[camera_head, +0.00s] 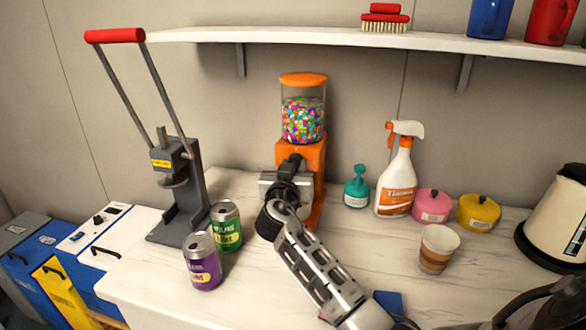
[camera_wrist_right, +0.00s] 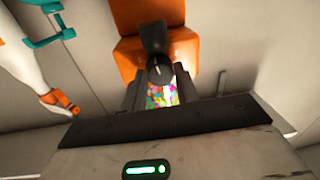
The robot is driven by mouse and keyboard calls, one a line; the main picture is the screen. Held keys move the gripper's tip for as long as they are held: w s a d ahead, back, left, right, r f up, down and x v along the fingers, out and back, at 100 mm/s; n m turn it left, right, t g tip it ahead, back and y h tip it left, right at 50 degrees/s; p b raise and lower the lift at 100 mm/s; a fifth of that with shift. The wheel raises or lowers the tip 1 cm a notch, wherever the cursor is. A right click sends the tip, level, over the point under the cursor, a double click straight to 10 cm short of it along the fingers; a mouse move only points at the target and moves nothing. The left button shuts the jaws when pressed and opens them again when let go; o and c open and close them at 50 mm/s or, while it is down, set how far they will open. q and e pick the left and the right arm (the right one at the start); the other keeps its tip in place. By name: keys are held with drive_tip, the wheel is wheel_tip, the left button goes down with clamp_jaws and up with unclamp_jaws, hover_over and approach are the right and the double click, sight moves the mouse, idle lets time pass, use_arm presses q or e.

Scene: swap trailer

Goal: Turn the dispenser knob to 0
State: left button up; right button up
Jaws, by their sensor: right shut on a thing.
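The candy dispenser (camera_head: 303,118) stands at the back middle of the counter, with an orange lid, a clear jar of colorful candies and an orange base. My right gripper (camera_head: 291,166) is at the front of the base and hides most of it. In the right wrist view the dispenser (camera_wrist_right: 128,54) is at the top, and the dark knob (camera_wrist_right: 160,72) with a white mark lies between the fingers of my right gripper (camera_wrist_right: 158,88). The gripper is shut on the knob. I cannot read any numbers on the dial.
A lever press (camera_head: 185,190) and two cans (camera_head: 226,226) stand on the left. A teal bottle (camera_head: 356,189), a spray bottle (camera_head: 396,181), pink and yellow pots, a paper cup (camera_head: 437,250) and a kettle (camera_head: 560,220) are on the right. A shelf (camera_head: 330,38) runs above.

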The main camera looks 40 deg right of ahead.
drive_tip(key=shift+r+n+g, duration=0.1)
drive_tip(key=shift+n+g, duration=0.2)
drive_tip(key=shift+n, duration=2.7)
drive_tip(key=o, duration=1)
drive_tip(key=shift+c, duration=0.2)
drive_tip(key=shift+a, duration=0.1)
